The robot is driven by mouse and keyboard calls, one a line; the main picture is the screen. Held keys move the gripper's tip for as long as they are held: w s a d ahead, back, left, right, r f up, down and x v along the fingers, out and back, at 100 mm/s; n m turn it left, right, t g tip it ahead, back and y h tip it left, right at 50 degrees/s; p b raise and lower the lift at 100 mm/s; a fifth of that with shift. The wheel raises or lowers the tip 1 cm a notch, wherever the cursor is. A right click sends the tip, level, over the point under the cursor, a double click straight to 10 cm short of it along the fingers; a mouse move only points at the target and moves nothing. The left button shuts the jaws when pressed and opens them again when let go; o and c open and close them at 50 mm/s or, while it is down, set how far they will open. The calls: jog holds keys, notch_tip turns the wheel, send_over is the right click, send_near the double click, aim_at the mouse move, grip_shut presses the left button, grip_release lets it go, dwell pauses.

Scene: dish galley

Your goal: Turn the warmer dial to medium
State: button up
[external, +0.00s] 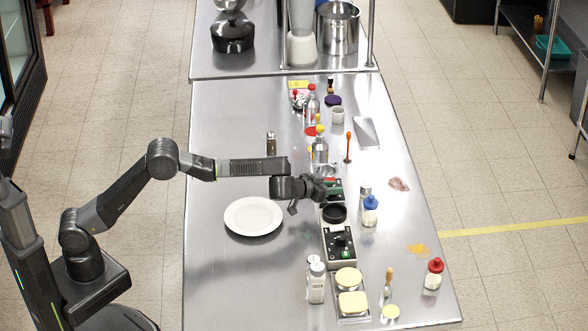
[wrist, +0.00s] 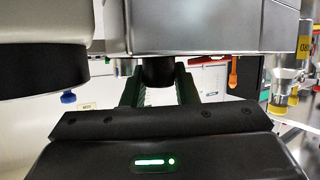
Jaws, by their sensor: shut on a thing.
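My gripper (external: 325,188) reaches in from the left over the counter, at the far control panel (external: 337,195) with red and green marks. In the wrist view, a short black round dial (wrist: 158,73) sits between the two fingers of my gripper (wrist: 159,88), at the edge of a metal housing (wrist: 210,25). The fingers are shut on the dial. My gripper covers the dial in the external view. Its pointer and setting marks cannot be read in either view.
A white plate (external: 254,216) lies left under my arm. Bottles, including a blue-capped jar (external: 370,211), stand around. The counter's left front is clear.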

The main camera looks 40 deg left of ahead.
jog(key=o, duration=1)
jog(key=shift+s, duration=0.15)
jog(key=b+v, duration=0.3)
jog(key=v, duration=1)
jog(key=shift+s+a+r, duration=0.15)
jog(key=shift+s+r, duration=0.05)
jog(key=shift+s, duration=0.05)
jog(key=shift+w, duration=0.1)
jog(key=p+x, duration=0.3)
jog(key=x, duration=1)
jog(key=shift+w+f, duration=0.2)
jog(key=shift+w, duration=0.1)
